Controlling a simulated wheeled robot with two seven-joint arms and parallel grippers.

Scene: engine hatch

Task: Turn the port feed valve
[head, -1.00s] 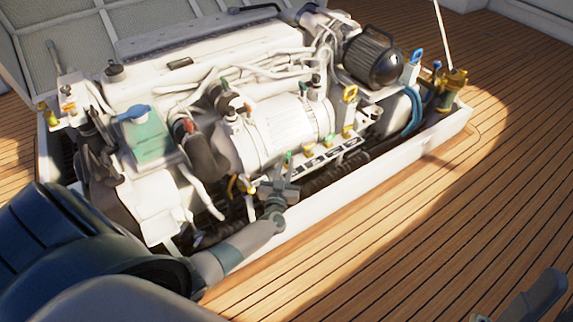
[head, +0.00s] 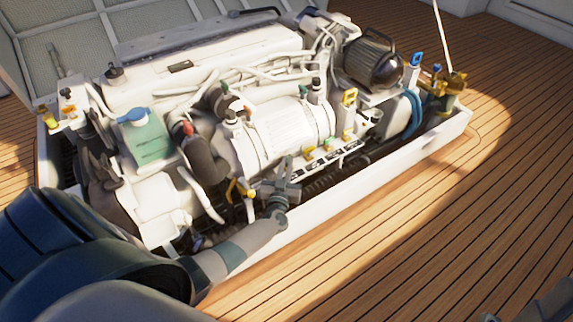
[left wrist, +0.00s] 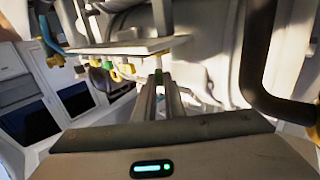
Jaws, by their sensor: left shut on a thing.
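My left gripper (head: 280,190) reaches in from the left over the near edge of the engine hatch. It is at the left end of the white labelled valve rail (head: 335,157). In the left wrist view its narrow fingers (left wrist: 163,92) are shut on a small part below the rail, which I take to be the port feed valve. The fingers mostly hide that part, and I cannot read its label. A yellow valve handle (head: 250,194) stands just left of the gripper. Part of my right gripper (head: 555,302) shows at the bottom right corner, its jaws unclear.
The white engine (head: 285,130) and its hoses fill the hatch behind the rail. A white hatch edge (head: 390,160) runs along the front. A thick dark pipe (left wrist: 262,60) hangs close on the right in the left wrist view. The wooden deck (head: 430,240) is clear.

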